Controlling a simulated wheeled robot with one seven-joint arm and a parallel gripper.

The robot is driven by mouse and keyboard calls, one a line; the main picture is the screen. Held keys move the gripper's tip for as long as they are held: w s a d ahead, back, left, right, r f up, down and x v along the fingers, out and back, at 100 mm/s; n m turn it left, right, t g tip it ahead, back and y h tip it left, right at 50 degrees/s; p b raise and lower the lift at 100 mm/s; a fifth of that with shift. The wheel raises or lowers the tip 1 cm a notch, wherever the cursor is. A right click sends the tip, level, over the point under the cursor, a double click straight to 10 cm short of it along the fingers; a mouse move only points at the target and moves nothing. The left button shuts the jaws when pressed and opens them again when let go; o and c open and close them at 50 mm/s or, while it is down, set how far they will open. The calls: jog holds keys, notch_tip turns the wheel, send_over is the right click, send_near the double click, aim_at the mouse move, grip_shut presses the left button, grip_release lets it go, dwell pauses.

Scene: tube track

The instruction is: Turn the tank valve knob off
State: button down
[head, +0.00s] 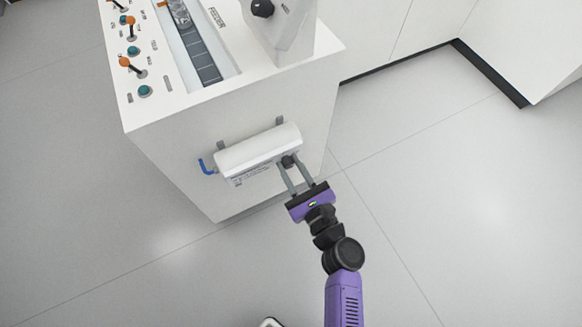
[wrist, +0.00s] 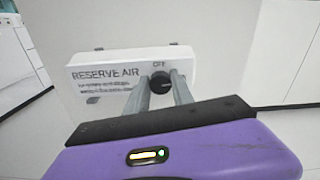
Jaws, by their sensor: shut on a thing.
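The tank (head: 258,150) is a white rounded housing on the front of a white cabinet, and it also shows in the wrist view (wrist: 125,68) with the printed words "RESERVE AIR". The valve knob (head: 289,161) is small, dark and round, at the tank's right end. In the wrist view the knob (wrist: 160,78) sits just below an "OFF" label. My gripper (head: 290,166) is shut on the knob, with one grey finger on each side. The knob's pointer mark is too small to read surely.
The cabinet (head: 170,150) carries orange-tipped levers (head: 128,63), teal buttons (head: 145,91) and a dark track on top. A black knob (head: 262,8) is on a raised panel. A blue handle (head: 207,167) sticks out left of the tank. The floor right of the cabinet is clear.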

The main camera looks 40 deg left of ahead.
jog(key=n+b, duration=0.2)
jog(key=n, duration=0.1)
jog(key=n+b, duration=0.1)
jog(key=shift+f+n+b, duration=0.25)
jog(key=shift+n+b, duration=0.05)
jog(key=shift+b, duration=0.1)
jog(key=n+b, duration=0.3)
jog(key=shift+s+f+n, duration=0.1)
jog(key=shift+n, duration=0.2)
jog(key=n+b, duration=0.4)
jog(key=shift+n+b, duration=1.25)
jog(key=shift+n, duration=0.55)
jog(key=shift+s+n, duration=0.1)
jog(key=shift+n, duration=0.2)
jog(key=c, duration=1.1)
grip_release()
jog(key=shift+d, duration=0.1)
